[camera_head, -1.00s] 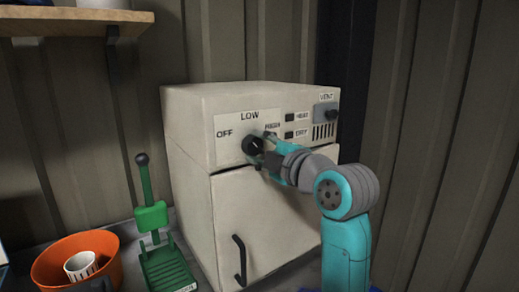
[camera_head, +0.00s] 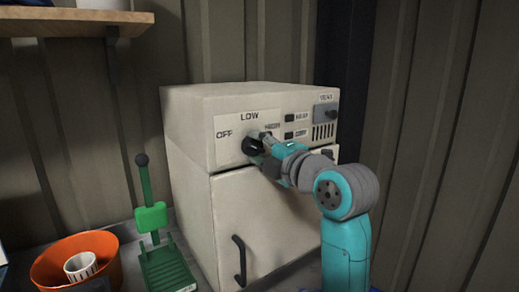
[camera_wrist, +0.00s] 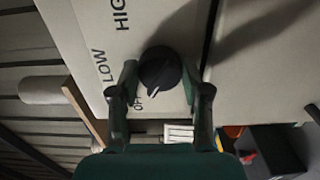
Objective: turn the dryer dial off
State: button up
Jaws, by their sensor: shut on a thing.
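The cream dryer (camera_head: 200,150) stands against the wall, with a dial panel marked OFF, LOW and HIGH. Its black dial (camera_head: 253,146) is partly hidden by my gripper (camera_head: 262,146) in the head view. In the wrist view the dial (camera_wrist: 160,66) sits between the two fingertips of my gripper (camera_wrist: 159,78), which is shut on it. A short pale pointer mark on the dial points down and left, towards the OFF label (camera_wrist: 138,101), which is partly covered by a finger.
A dark door handle (camera_head: 239,260) is below. A green lever stand (camera_head: 155,220) and an orange bowl (camera_head: 75,240) stand left. A wooden shelf (camera_head: 70,22) hangs upper left.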

jog(key=shift+f, duration=0.1)
jog(key=o, duration=1.2)
jog(key=shift+c, duration=0.2)
jog(key=v, duration=1.2)
